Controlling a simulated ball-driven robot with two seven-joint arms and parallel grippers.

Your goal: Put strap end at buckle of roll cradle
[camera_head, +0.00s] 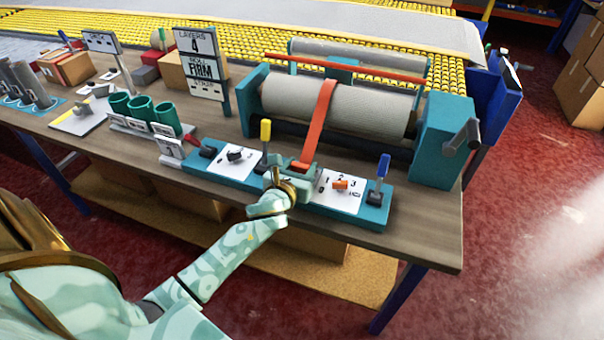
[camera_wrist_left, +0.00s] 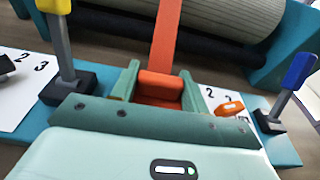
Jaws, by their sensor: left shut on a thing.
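The orange strap (camera_head: 322,110) runs over the front of the grey roll (camera_head: 365,107) in the teal roll cradle (camera_head: 440,145). It comes down to the front panel. My left gripper (camera_head: 302,168) is at the strap's lower end, between the two white dial plates. In the left wrist view the green fingers (camera_wrist_left: 158,92) stand on both sides of the orange strap end (camera_wrist_left: 160,86), shut on it. The strap (camera_wrist_left: 166,35) leads up from there toward the roll. I cannot make out the buckle; my gripper may cover it. My right gripper is not in view.
A yellow-handled lever (camera_head: 265,133) stands just left of my gripper, and a blue-handled lever (camera_head: 383,167) stands to the right. An orange knob (camera_head: 340,185) is close by. Green cups (camera_head: 142,107) and a sign post (camera_head: 203,65) stand farther left. The bench's front right is clear.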

